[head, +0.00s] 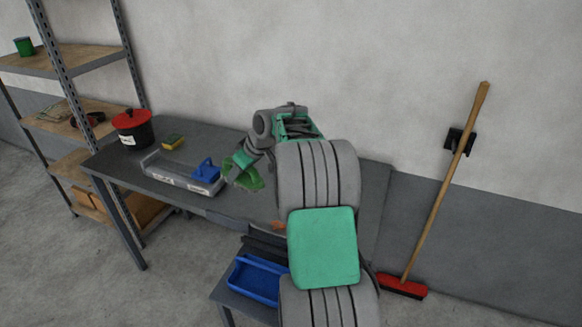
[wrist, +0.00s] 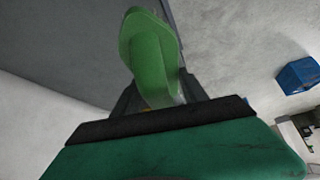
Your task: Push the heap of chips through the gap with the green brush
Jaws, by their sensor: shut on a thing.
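My gripper (head: 241,166) is shut on the green brush (head: 248,180) and holds it near the middle of the workbench, right of the grey tray. In the wrist view the green brush (wrist: 150,52) stands out between the dark fingers of my gripper (wrist: 160,98). Its bristles cannot be made out. A small orange-brown patch (head: 278,225) shows near the bench's front edge, just left of my arm. It may be part of the chip heap; the rest is hidden behind my arm. I cannot make out the gap.
A grey tray (head: 165,176) with a blue object (head: 206,170) stands on the workbench (head: 120,167). A red-lidded black pot (head: 133,128) and a yellow sponge (head: 173,142) stand behind it. A blue bin (head: 254,281) sits low in front. A red broom (head: 402,287) leans on the wall.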

